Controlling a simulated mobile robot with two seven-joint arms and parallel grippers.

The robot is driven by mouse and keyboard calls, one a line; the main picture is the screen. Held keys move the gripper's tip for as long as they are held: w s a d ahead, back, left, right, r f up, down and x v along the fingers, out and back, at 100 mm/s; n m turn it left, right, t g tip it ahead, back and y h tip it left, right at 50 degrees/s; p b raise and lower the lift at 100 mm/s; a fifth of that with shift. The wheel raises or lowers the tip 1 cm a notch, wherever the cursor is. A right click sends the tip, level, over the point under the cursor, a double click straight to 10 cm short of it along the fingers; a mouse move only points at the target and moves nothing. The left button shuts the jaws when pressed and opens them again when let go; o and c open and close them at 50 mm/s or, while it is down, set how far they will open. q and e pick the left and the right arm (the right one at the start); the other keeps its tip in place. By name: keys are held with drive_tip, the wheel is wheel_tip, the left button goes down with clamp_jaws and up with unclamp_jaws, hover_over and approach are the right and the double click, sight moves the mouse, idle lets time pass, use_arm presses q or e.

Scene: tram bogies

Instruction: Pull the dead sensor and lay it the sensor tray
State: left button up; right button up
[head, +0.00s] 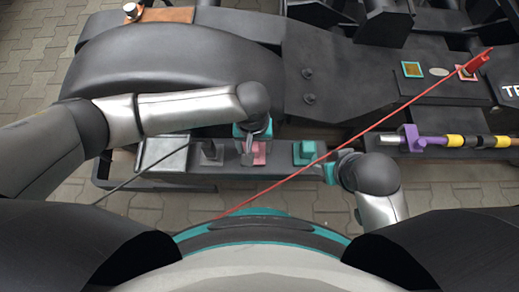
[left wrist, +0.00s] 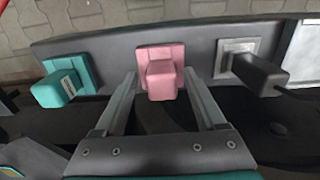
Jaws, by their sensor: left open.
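Three block-shaped sensors stand in a row on a dark beam: a dark one (head: 210,153) with a cable, a pink one (head: 260,154) and a teal one (head: 305,152). Nothing visible marks which is dead. My left gripper (left wrist: 159,76) is open, its fingers on either side of the pink sensor (left wrist: 160,83) in the left wrist view; contact cannot be told. That view also shows the teal sensor (left wrist: 55,88) at left and the dark one (left wrist: 262,74) at right. My right gripper (head: 329,170) is beside the teal sensor, its jaws unclear. I cannot identify the sensor tray for certain.
A grey box (head: 162,155) with a pale rim sits at the beam's left end, a black cable crossing it. A long red rod (head: 350,135) slants across in front of the beam. A purple clamp (head: 412,139) holds a banded bar at right. Paving shows below.

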use_arm(q)
drive_tip(key=shift+a+f, duration=0.1)
drive_tip(key=shift+f, duration=0.4)
use_arm(e)
drive_tip(key=shift+d+r, duration=0.2)
drive_tip(key=shift+d, duration=0.05)
drive_tip(key=shift+r, duration=0.1)
use_arm(q)
drive_tip(key=shift+p, duration=0.5)
use_arm(e)
drive_tip(key=shift+r, duration=0.5)
drive_tip(key=shift+r, duration=0.1)
use_arm(q)
drive_tip(key=shift+p, duration=0.5)
use_arm(e)
drive_tip(key=shift+r, duration=0.35)
use_arm(q)
clamp_jaws()
drive_tip(key=shift+w, duration=0.1)
use_arm(e)
drive_tip(key=shift+f, duration=0.1)
